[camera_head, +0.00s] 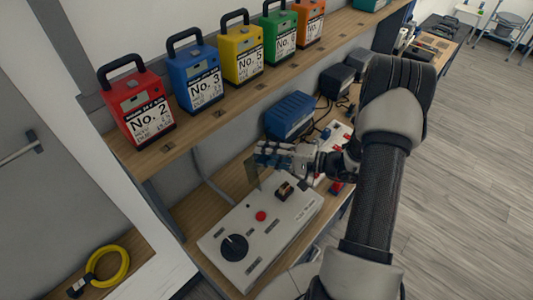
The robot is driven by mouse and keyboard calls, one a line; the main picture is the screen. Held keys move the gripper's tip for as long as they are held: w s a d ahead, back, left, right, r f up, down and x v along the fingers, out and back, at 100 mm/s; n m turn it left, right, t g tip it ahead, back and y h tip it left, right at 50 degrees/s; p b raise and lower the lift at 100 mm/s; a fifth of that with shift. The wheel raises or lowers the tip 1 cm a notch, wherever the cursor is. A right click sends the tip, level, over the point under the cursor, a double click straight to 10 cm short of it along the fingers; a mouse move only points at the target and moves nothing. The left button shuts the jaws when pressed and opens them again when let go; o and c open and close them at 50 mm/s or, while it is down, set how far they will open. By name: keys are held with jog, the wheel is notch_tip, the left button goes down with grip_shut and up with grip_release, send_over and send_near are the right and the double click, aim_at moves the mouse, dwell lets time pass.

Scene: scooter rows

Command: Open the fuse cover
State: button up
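A white control box (270,237) lies on the lower bench, with a black rotary knob (234,247), a red button (260,216) and a small dark fuse block (285,190) on top. A thin, smoky see-through plate (252,173), which looks like the fuse cover, stands roughly upright at the box's far edge beside the fuse block. My gripper (266,154) is just above and behind the fuse block, with its fingers close to the plate's upper edge. I cannot tell whether they touch it. The finger gap is too small to make out.
Blue (289,116) and dark grey (336,80) units stand behind my gripper, with cables nearby. A white strip with red parts (340,132) lies beside my arm. The shelf above holds several coloured numbered packs (137,104). A yellow cable coil (108,265) lies lower left.

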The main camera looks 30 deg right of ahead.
jog(key=shift+r, duration=0.1)
grip_shut()
dwell(0.3)
